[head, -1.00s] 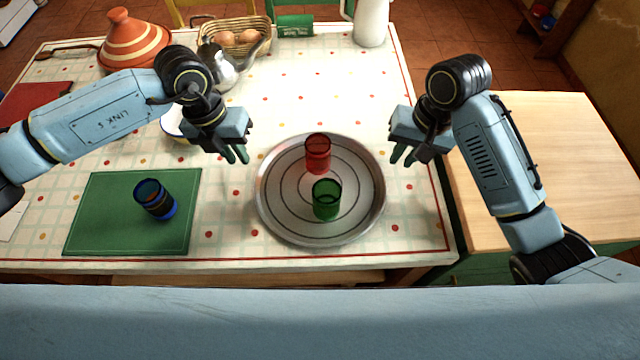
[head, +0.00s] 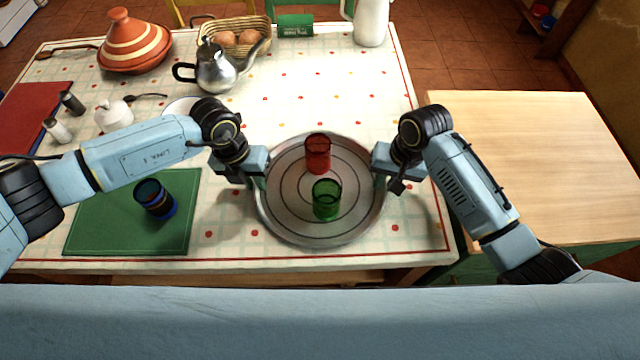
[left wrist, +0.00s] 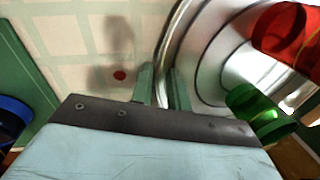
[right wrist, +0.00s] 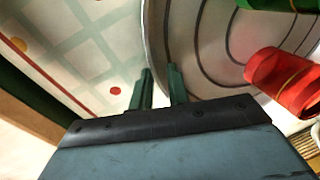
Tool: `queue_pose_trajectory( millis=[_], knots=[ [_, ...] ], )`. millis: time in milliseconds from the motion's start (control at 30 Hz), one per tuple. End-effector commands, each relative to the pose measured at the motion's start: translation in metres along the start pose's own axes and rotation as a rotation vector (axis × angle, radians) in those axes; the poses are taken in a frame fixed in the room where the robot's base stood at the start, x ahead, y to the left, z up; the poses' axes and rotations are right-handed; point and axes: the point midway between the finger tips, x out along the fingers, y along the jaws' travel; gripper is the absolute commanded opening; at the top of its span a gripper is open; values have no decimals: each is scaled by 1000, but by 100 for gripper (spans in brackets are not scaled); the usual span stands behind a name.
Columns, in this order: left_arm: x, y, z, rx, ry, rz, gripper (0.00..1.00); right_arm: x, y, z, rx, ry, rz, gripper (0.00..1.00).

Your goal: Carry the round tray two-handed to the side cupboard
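The round metal tray (head: 283,213) lies flat on the tiled table, with a red cup (head: 318,153) and a green cup (head: 327,199) standing on it. My left gripper (head: 256,184) is at the tray's left rim. In the left wrist view its two fingers (left wrist: 163,88) stand apart on either side of the rim (left wrist: 174,40). My right gripper (head: 386,180) is at the right rim. In the right wrist view its fingers (right wrist: 161,88) are also apart, with the rim between them. Whether any finger touches the rim is hard to see.
The wooden-topped side cupboard (head: 540,160) stands at the right with its top clear. A blue cup (head: 154,199) is on a green mat (head: 100,215) left of the tray. A teapot (head: 215,68), white pot (head: 113,116) and tagine (head: 133,42) stand further back.

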Motion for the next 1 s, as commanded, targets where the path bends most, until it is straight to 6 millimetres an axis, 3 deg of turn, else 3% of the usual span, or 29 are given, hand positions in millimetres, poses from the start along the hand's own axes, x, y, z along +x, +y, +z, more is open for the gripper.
queue_pose_trajectory(
  millis=[133, 667, 1000],
  knots=[
    [0, 0, 0, 0, 0, 0, 0, 0, 0, 0, 0, 0, 0, 0],
    [-2, -1, 1, -1, -2, -1, 0, -2, -1, 0, -3, 2, -1, 0],
    [-21, -4, 1, -1, -3, 0, 0, -20, -4, 0, -4, 1, 0, 0]
  ],
)
